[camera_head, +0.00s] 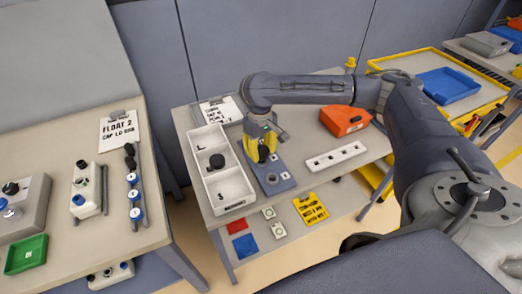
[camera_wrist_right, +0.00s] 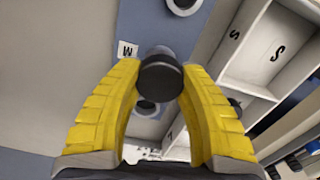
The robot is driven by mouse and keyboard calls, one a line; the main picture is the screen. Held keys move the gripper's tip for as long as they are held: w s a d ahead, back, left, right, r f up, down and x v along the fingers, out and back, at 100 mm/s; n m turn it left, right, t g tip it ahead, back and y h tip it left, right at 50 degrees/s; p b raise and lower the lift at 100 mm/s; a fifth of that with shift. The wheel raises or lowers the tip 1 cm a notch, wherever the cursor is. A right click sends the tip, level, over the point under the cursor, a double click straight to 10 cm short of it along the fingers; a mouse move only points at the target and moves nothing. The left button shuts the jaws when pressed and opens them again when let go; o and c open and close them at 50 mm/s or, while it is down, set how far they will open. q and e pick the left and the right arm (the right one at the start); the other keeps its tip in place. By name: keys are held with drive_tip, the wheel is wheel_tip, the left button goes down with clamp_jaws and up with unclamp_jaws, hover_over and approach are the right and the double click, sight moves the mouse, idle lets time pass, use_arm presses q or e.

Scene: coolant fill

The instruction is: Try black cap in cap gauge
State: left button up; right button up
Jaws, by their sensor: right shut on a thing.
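My right gripper (camera_head: 261,150) has yellow fingers and is shut on a black cap, which shows between the fingertips in the right wrist view (camera_wrist_right: 161,78). The cap gauge (camera_head: 283,182) is a blue-grey block with round bores beside the white tray. The gripper is over its far part. In the wrist view the gauge (camera_wrist_right: 140,22) has an "M" label, one bore at the top edge and another opening below the cap. I cannot tell whether the cap touches the gauge. My left gripper is not in view.
The white divided tray (camera_head: 233,201) has "L" and "S" compartments; another black cap (camera_head: 217,161) lies in it. A white strip with holes (camera_head: 335,156) and an orange object (camera_head: 344,120) are to the right. A side table (camera_head: 150,212) with fittings stands at left.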

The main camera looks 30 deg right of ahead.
sight(260, 149)
drive_tip(key=shift+f, duration=0.65)
drive_tip(key=shift+c, duration=0.2)
drive_tip(key=o, duration=1.1)
drive_tip(key=shift+w+r, duration=0.2)
drive_tip(key=shift+r, duration=5.8)
drive_tip(key=shift+o, duration=0.4)
